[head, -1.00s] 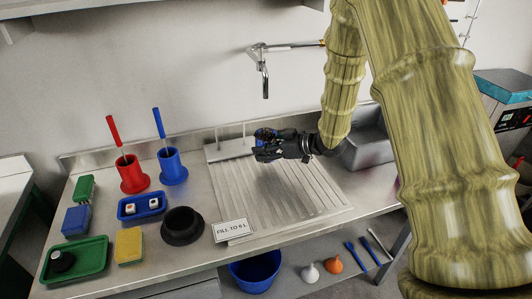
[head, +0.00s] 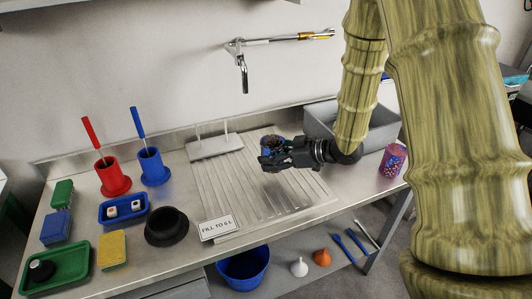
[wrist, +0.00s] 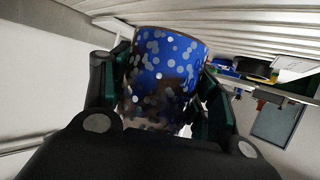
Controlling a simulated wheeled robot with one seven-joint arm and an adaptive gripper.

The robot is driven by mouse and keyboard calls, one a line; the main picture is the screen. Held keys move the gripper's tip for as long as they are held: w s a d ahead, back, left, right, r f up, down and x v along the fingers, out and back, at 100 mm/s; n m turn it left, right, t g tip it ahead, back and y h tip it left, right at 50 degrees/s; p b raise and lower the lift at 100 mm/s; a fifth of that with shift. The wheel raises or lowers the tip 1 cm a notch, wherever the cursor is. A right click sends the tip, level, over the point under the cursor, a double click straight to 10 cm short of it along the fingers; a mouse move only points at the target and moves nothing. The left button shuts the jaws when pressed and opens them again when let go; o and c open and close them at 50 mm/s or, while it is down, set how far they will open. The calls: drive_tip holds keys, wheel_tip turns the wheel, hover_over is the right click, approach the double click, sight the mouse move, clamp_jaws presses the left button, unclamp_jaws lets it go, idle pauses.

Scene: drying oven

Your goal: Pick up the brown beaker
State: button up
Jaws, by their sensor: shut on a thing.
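A spotted beaker (head: 270,144) with blue and brown patches and pale dots is held in my gripper (head: 267,160). In the wrist view the beaker (wrist: 166,65) fills the space between the two dark green-padded fingers, one on each side of it. Its upper part looks blue and its lower part brownish. My gripper is shut on it, above the ribbed drainboard (head: 225,190). The fingers and palm hide part of its side and its lower end.
A pink-purple speckled beaker (head: 392,160) stands at the counter's right end, by a grey basin (head: 325,120). A peg rack (head: 214,147) stands behind the drainboard, under a wall tap (head: 243,75). A black pot (head: 168,225) and a "FILL TO 6 L" sign (head: 218,228) stand at front left.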

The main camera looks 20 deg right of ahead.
sight(280, 152)
drive_tip(key=shift+s+d+r, duration=0.1)
drive_tip(key=shift+s+d, duration=0.2)
drive_tip(key=shift+s, duration=0.35)
drive_tip(key=shift+s+d+r, duration=0.1)
drive_tip(key=shift+s+d, duration=0.15)
drive_tip(key=shift+s, duration=0.4)
drive_tip(key=shift+s+d, duration=0.3)
drive_tip(key=shift+s, duration=0.35)
drive_tip(key=shift+s+d+r, duration=0.1)
drive_tip(key=shift+s+r, duration=0.05)
drive_tip(key=shift+s, duration=0.05)
drive_tip(key=shift+s+r+p, duration=0.15)
drive_tip(key=shift+r+p, duration=1.75)
drive_tip(key=shift+p, duration=0.1)
